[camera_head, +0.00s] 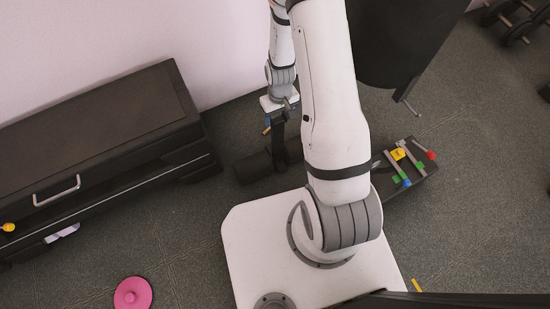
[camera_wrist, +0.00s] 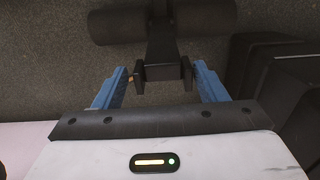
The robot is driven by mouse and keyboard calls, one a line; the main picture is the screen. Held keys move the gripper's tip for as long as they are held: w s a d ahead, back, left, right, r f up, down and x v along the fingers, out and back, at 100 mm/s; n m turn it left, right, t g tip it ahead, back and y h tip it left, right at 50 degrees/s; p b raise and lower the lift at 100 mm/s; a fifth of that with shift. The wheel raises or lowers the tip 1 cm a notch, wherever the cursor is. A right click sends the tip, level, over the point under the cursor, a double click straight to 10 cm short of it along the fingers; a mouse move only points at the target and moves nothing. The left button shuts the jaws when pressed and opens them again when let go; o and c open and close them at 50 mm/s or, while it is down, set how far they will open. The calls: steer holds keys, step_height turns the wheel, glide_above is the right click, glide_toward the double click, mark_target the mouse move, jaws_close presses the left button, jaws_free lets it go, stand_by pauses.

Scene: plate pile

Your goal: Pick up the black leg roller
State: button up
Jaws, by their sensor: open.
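The black leg roller (camera_wrist: 112,27) is a dark padded cylinder lying across the top of the wrist view, with a black post (camera_wrist: 161,40) at its middle. In the head view the roller (camera_head: 252,166) lies low over the floor, partly hidden behind my arm. My gripper (camera_wrist: 161,70) is open, its blue fingers spread left and right of the lower part of the black post. The roller itself is beyond the fingertips. In the head view my gripper (camera_head: 269,125) is above the roller, close to the post. I cannot tell whether the fingers touch it.
A long dark cabinet (camera_head: 90,130) stands along the wall at left. A dark base with colored pieces (camera_head: 404,165) is right of my arm. A black panel (camera_head: 395,40) is at top right. A pink disc (camera_head: 133,293) lies on the open grey floor at lower left.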

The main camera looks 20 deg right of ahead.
mark_target(278, 120)
steer(key=f+b, duration=0.1)
steer(key=f, duration=0.1)
steer(key=f+b, duration=0.2)
steer(key=f, duration=0.1)
steer(key=shift+a+f, duration=0.2)
steer(key=shift+f, duration=0.05)
steer(key=shift+r, duration=0.1)
jaws_close()
stand_by(0.3)
stand_by(0.4)
